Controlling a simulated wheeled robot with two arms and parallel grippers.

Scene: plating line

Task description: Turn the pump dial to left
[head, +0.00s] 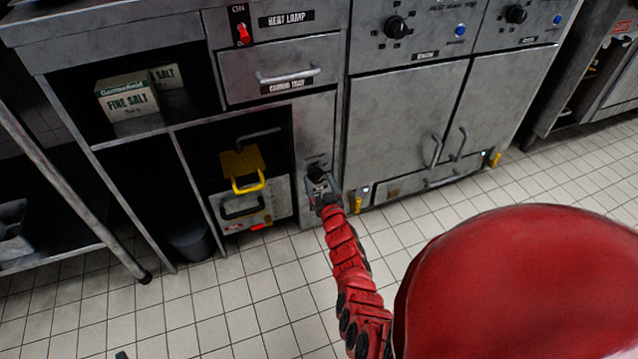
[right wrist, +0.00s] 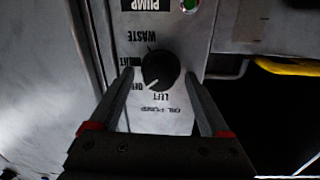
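The pump dial (right wrist: 160,70) is a round black knob on a pale metal panel, upside down in the right wrist view. Its white pointer line points to the lower left of that view, near a label that seems to read OFF. LEFT is printed just below the knob, and WASTE above it. My right gripper (head: 320,186) is at this panel in the head view, where it mostly hides the dial. In the right wrist view its fingers (right wrist: 157,76) are open, one on each side of the knob; contact cannot be told.
A green light (right wrist: 189,5) and a PUMP label sit beyond the dial. Left of the panel is an open bay with a yellow-handled part (head: 247,184) and a fryer-like unit (head: 236,220). Cabinet doors (head: 398,125) stand to the right. Tiled floor (head: 230,320) is clear in front.

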